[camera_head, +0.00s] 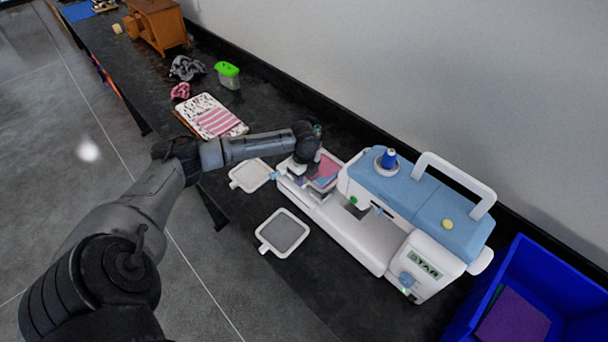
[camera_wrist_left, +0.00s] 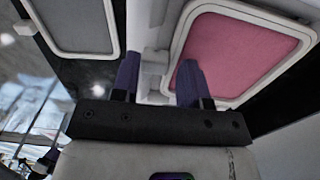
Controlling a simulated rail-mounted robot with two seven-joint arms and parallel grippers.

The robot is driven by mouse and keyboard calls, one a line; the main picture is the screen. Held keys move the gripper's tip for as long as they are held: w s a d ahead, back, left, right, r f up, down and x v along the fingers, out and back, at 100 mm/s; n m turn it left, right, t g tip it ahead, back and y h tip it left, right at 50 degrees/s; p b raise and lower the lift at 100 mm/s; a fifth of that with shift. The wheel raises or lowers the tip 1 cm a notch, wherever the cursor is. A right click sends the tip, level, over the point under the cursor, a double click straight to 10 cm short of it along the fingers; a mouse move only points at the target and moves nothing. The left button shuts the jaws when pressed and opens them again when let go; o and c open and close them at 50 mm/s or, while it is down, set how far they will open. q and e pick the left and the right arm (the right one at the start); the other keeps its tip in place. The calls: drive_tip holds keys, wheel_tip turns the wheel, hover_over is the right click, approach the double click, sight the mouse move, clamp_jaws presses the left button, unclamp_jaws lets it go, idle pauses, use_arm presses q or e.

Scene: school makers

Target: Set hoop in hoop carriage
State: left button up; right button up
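The hoop with pink fabric (camera_head: 325,172) is at the left end of the white and blue sewing machine (camera_head: 400,210), over its arm. In the left wrist view the pink hoop (camera_wrist_left: 240,55) has a pale tab (camera_wrist_left: 154,70) on its near side. My left gripper (camera_head: 296,172) is at that hoop. In the wrist view its two purple fingers (camera_wrist_left: 158,80) stand apart, one on each side of the tab, with a gap visible at the right finger. The hoop carriage is largely hidden by my wrist, and I cannot tell whether the hoop is seated. My right gripper is not in view.
A hoop with grey fabric (camera_head: 283,234) lies on the dark table in front of the machine. A pale hoop (camera_head: 250,175) lies left of it. A blue bin (camera_head: 560,280) stands at the right. Folded cloths (camera_head: 213,118) and a green-lidded box (camera_head: 228,75) lie farther back.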

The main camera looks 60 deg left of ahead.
use_arm(q)
drive_tip(key=shift+o, duration=1.3)
drive_tip(key=shift+r, duration=0.1)
wheel_tip(320, 180, up, 12)
drive_tip(key=p, duration=0.1)
drive_tip(key=shift+r, duration=0.15)
